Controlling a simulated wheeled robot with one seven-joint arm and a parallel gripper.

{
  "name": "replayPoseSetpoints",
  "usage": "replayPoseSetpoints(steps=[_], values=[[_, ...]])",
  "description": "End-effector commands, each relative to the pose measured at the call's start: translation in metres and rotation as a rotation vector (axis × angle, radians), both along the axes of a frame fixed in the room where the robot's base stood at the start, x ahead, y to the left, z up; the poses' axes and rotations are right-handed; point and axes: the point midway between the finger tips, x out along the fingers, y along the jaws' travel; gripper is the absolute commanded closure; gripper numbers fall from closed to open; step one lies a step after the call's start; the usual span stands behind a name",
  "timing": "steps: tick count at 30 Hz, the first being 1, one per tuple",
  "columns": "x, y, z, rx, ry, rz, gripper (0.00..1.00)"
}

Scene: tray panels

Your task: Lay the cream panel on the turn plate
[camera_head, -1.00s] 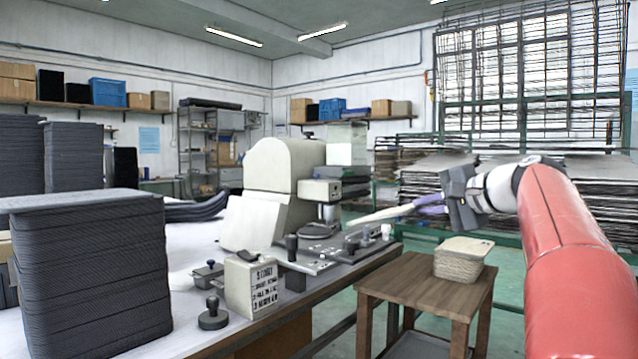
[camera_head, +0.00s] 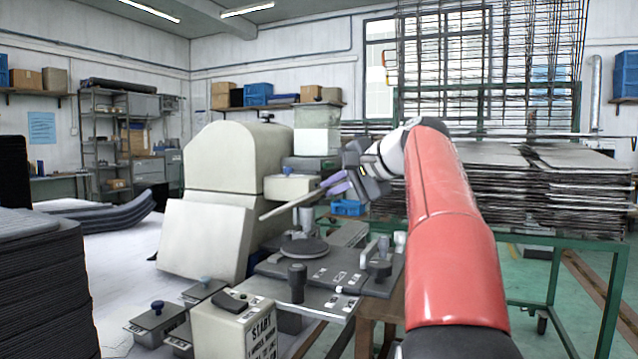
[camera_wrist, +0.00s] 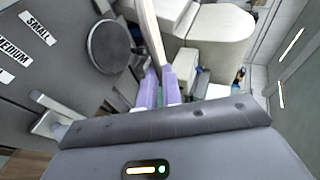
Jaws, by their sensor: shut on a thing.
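The cream panel (camera_head: 290,204) is seen nearly edge-on in the head view, sticking out to the left of my gripper (camera_head: 335,184). My gripper's purple fingers are shut on one end of it. The turn plate (camera_head: 304,248) is a dark round disc on the grey machine bed. The panel is above the plate's level and apart from it in the head view. In the wrist view the panel (camera_wrist: 152,38) runs up from the fingers (camera_wrist: 160,90), and the bare turn plate (camera_wrist: 109,47) lies to its left.
The cream machine housing (camera_head: 225,190) stands behind and left of the plate. Black knobs (camera_head: 297,282) and levers (camera_head: 380,258) rise around the bed. A START box (camera_head: 235,325) stands in front. Racks of dark sheets (camera_head: 540,185) stand at right. My arm hides part of the wooden stool (camera_head: 368,338).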

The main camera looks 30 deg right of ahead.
Motion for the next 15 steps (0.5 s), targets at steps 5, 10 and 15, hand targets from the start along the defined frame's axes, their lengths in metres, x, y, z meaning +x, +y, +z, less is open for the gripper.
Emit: replayPoseSetpoints(steps=[5,10,15], values=[[0.0,0.0,-0.011,0.002,0.0,0.0,1.0],[-0.001,0.0,-0.032,0.002,-0.001,-0.002,1.0],[-0.001,0.0,-0.049,0.0,0.0,-0.001,1.0]])
